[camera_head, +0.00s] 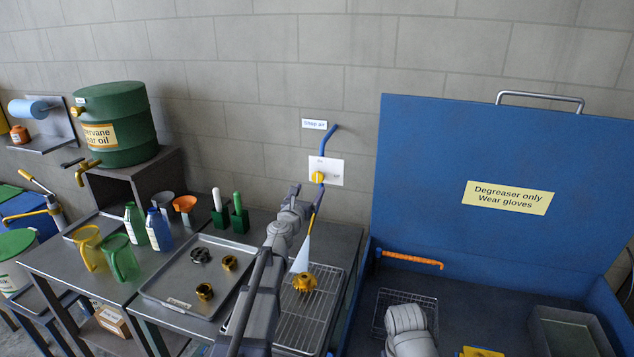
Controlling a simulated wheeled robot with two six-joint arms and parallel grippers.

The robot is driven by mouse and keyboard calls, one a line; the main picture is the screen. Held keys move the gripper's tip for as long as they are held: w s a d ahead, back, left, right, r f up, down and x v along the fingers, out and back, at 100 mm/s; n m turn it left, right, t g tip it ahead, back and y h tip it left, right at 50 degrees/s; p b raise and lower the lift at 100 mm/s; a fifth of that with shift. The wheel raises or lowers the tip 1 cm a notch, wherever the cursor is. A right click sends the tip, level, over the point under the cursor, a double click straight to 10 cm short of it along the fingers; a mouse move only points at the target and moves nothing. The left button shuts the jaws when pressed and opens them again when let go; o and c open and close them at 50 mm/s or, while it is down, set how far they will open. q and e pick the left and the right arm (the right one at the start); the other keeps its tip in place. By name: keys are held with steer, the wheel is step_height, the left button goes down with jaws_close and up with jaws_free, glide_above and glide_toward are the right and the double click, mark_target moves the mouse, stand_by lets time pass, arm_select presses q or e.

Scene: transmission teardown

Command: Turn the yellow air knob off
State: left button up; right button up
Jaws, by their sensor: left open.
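The yellow air knob (318,177) sits on a white plate (333,172) on the block wall, under a "Shop air" sign (314,124). A blue hose (327,140) runs down to the plate. Below it, a slim blue and yellow nozzle (313,212) has a pale cone (302,255) under it, pointing down toward a gold gear (304,281). My left gripper (294,194) is open, in front of and below left of the knob, apart from it in the picture. Its fingers are small and partly hidden by the wrist.
A wire rack (312,309) lies under the gear. A tray (180,262) with several rings is at left, near bottles, jugs and funnels. A blue wash tank with a raised lid (430,160) stands at right.

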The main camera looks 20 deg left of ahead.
mark_target(317, 179)
arm_select(q)
steer(key=w, duration=0.7)
steer(key=shift+d, duration=0.15)
jaws_close()
stand_by(0.4)
